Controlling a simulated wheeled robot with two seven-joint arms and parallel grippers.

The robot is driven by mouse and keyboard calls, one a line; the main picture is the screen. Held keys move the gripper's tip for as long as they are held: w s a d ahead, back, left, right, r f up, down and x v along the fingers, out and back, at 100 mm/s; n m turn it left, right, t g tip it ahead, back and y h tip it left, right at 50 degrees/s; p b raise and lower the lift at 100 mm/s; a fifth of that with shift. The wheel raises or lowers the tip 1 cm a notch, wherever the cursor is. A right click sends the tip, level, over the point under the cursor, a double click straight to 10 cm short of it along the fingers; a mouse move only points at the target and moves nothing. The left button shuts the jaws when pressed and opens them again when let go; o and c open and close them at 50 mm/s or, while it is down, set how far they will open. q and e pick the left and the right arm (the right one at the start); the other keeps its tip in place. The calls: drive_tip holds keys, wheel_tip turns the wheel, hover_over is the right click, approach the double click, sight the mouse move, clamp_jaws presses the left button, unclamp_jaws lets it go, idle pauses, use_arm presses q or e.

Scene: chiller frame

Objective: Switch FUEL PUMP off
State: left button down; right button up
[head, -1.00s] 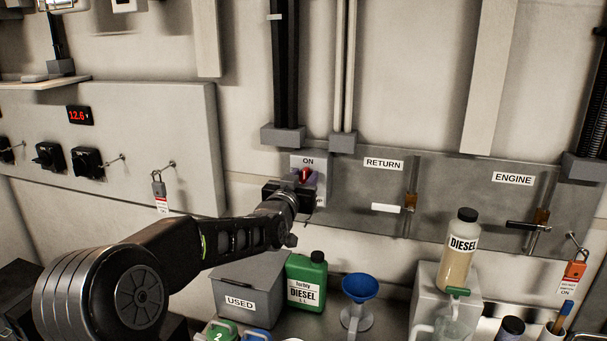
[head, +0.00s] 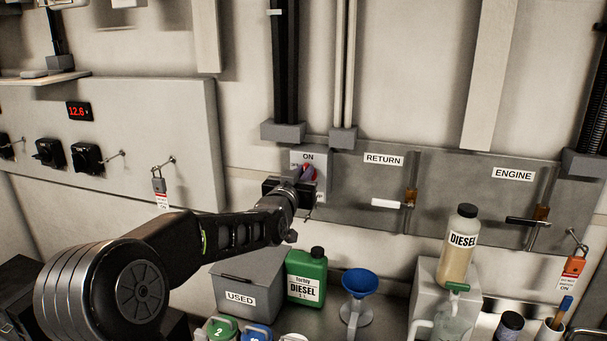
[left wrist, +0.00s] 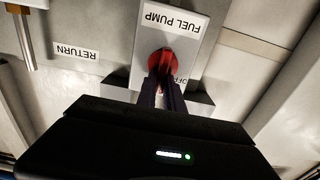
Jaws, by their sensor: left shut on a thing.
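The FUEL PUMP switch plate (left wrist: 192,22) carries a red rotary knob (left wrist: 160,58); in the left wrist view the plate appears upside down. In the head view the red knob (head: 308,171) sits below the ON label, with my gripper over part of it. The OFF label (left wrist: 181,80) is partly covered by my fingers. My left gripper (left wrist: 163,88) is shut on the knob, its dark fingers reaching straight onto it. It also shows in the head view (head: 303,181). The knob's exact angle is hard to tell. My right gripper is out of view.
RETURN (head: 384,160) and ENGINE (head: 513,174) valves are to the right on the grey panel. Below stand a green diesel can (head: 306,279), a grey USED bin (head: 240,311), a blue funnel (head: 360,283) and a diesel bottle (head: 457,262). A padlock (head: 158,184) hangs left.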

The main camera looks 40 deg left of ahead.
use_arm(q)
drive_tip(key=n+b, duration=0.6)
drive_tip(key=a+f+n+b, duration=0.1)
drive_tip(key=n+b, duration=0.4)
drive_tip(key=n, duration=0.1)
drive_tip(key=n+b, duration=0.6)
drive_tip(key=shift+s+a+f+b, duration=0.3)
drive_tip(key=shift+a+f, duration=0.1)
idle(0.4)
drive_tip(key=c, duration=1.5)
unclamp_jaws()
drive_tip(key=shift+o, duration=0.2)
drive_tip(key=shift+s, duration=0.1)
